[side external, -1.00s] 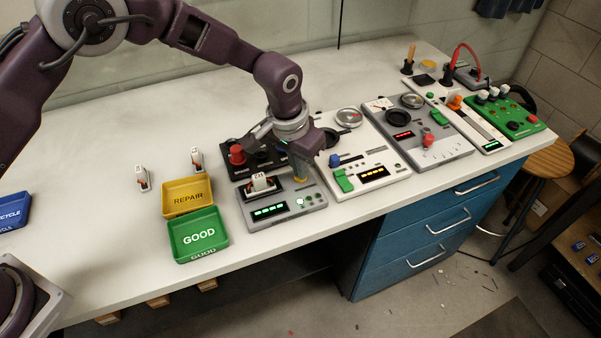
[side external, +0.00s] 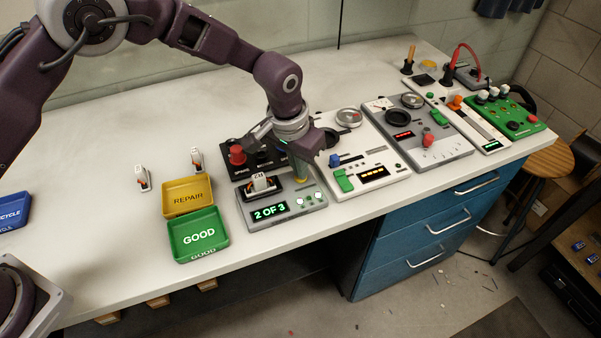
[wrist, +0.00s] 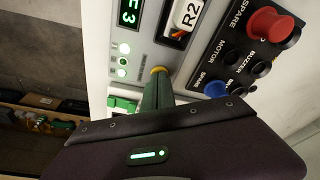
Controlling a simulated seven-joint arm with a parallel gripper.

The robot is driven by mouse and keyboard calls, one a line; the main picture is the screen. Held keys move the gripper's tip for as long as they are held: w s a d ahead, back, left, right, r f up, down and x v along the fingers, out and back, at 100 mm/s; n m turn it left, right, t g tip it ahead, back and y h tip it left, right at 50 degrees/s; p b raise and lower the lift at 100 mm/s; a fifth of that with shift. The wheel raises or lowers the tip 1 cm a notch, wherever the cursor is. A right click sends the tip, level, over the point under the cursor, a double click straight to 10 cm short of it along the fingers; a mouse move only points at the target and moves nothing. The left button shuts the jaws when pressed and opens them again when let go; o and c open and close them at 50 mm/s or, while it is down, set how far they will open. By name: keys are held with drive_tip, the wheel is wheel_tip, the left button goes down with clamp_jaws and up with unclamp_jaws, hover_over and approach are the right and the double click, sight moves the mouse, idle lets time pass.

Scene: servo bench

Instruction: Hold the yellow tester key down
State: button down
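The grey tester (side external: 285,217) stands near the bench's front edge, its display (side external: 270,211) reading "2 OF 3". A white servo (side external: 261,183) sits in its black cradle; the wrist view shows its "R2" label (wrist: 188,15). The yellow key (wrist: 158,70) is at the tester's right side in the side view, mostly hidden by my fingers. My gripper (wrist: 157,80) points down over the key, fingers together, tips at or on it. Whether the key is pressed down cannot be told for sure. Round lamps (wrist: 123,60) beside the display are lit.
A black panel with a red knob (side external: 237,154) stands behind the tester. A white panel with a green switch (side external: 344,181) is close on the right. The yellow REPAIR tray (side external: 171,211) and green GOOD tray (side external: 176,251) are left. Two servos (side external: 143,178) stand behind them.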

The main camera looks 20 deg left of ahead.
idle(0.5)
wheel_tip(320, 180, up, 7)
idle(0.6)
drive_tip(key=s+a+r+n+t, duration=0.1)
drive_tip(key=s+a+r, duration=0.65)
drive_tip(key=r, duration=0.25)
drive_tip(key=s+a+r+n+t, duration=0.1)
drive_tip(key=s+a+r, duration=0.6)
drive_tip(key=a+r, duration=0.15)
drive_tip(key=s+a+f, duration=0.1)
drive_tip(key=s+a, duration=0.2)
drive_tip(key=s, duration=0.6)
drive_tip(key=s+a+n+t, duration=0.1)
drive_tip(key=s+a, duration=0.2)
drive_tip(key=s, duration=0.6)
drive_tip(key=shift+f+y, duration=0.3)
drive_tip(key=shift+f, duration=0.05)
